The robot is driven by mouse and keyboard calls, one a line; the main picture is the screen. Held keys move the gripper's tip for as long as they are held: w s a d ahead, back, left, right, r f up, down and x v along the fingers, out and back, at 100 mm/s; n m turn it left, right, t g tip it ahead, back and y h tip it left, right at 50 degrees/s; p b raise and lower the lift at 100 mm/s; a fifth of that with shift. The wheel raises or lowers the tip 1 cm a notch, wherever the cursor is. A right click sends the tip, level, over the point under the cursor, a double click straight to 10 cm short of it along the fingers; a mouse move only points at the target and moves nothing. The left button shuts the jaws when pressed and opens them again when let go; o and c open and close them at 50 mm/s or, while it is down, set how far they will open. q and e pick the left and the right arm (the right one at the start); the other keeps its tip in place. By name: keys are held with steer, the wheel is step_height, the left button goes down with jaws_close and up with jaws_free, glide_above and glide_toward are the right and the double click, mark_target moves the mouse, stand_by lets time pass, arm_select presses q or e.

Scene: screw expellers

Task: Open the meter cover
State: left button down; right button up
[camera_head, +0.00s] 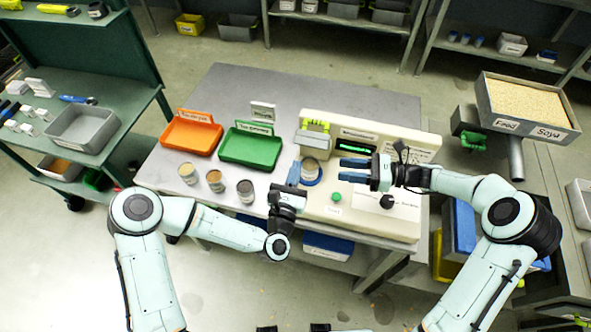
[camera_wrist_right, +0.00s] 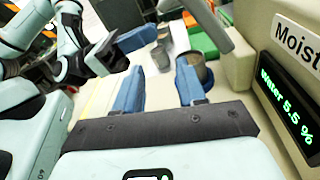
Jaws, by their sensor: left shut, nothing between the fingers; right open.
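The cream moisture meter (camera_head: 408,226) sits on the right part of the grey table. My right gripper (camera_head: 341,169) is open and empty, just right of the cup, in front of the display. My left gripper (camera_head: 293,172) is shut and empty, left of the cup.
An orange tray (camera_head: 192,133) and a green tray (camera_head: 251,148) lie left of the meter. Several small cups (camera_head: 215,180) stand along the front edge. A hopper box of feed soya (camera_head: 528,103) stands at the right. The table's back is clear.

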steer(key=s+a+f+n+g+h, duration=0.1)
steer(key=s+a+f+n+g, duration=0.2)
steer(key=s, duration=0.5)
steer(key=s+a+f+n+g, duration=0.1)
steer(key=s+a+f+g, duration=0.15)
steer(key=s+f, duration=0.45)
arm_select(q)
steer(key=shift+s+f+b, duration=0.1)
steer(key=shift+f+b, duration=0.05)
steer(key=shift+b, duration=1.45)
arm_select(e)
steer(key=s+f+n+h, duration=0.6)
steer(key=s+f+n, duration=0.1)
steer(key=f, duration=0.5)
steer(key=s+d+f+n+h, duration=0.1)
steer(key=s+f+n+h, duration=0.5)
steer(key=s+f, duration=0.3)
steer(key=shift+s+f+n+t, duration=0.3)
steer(key=shift+f+n, duration=0.4)
steer(key=shift+f, duration=1.6)
